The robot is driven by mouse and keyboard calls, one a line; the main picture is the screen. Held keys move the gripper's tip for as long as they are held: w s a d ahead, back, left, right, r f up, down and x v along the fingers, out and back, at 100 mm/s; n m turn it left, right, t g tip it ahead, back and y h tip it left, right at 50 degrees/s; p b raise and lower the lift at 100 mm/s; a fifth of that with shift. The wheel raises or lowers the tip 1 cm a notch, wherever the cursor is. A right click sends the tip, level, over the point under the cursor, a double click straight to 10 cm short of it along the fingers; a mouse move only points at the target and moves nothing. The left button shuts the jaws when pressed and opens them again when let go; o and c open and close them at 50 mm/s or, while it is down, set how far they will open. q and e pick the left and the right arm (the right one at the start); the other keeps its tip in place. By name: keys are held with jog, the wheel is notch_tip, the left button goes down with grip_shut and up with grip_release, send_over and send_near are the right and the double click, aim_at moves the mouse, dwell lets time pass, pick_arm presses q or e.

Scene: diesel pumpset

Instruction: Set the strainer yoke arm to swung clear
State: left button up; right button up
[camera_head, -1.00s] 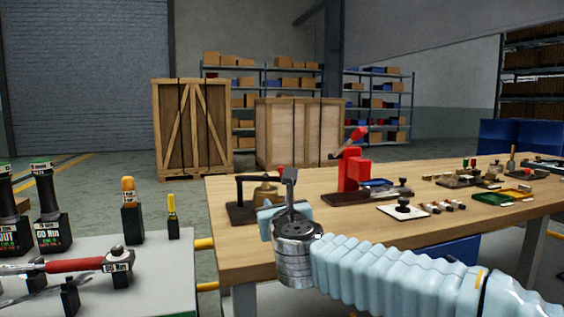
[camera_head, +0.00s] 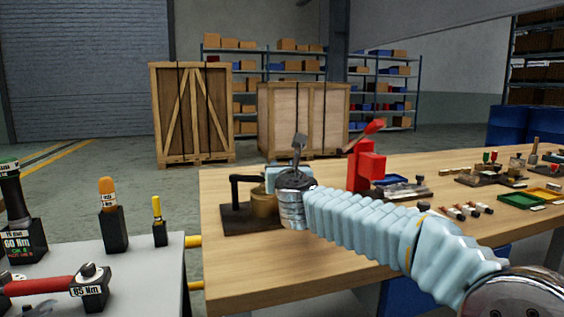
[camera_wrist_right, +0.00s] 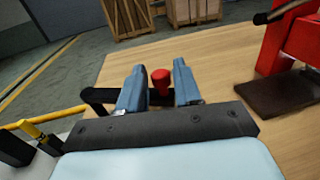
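The strainer is a brass pot (camera_head: 263,203) on a dark base plate (camera_head: 240,222) at the near left of the wooden table. Its dark yoke arm (camera_head: 248,178) runs from a post across toward the pot top. In the right wrist view the dark bar (camera_wrist_right: 96,95) passes behind my fingers, and a red knob (camera_wrist_right: 160,79) shows between them. My right gripper (camera_wrist_right: 157,72) is open, its two blue fingers either side of the knob, with gaps visible. In the head view this gripper (camera_head: 275,176) is at the pot top and hides part of it. My left gripper is not in view.
A red press-like device (camera_head: 367,168) stands right of the strainer. Small trays (camera_head: 520,201) and parts lie farther right. A grey tool bench (camera_head: 140,270) with tools is at the left. The table front left of my arm is clear.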

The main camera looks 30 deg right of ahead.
jog(key=shift+x, duration=1.65)
jog(key=shift+c, duration=0.4)
grip_shut()
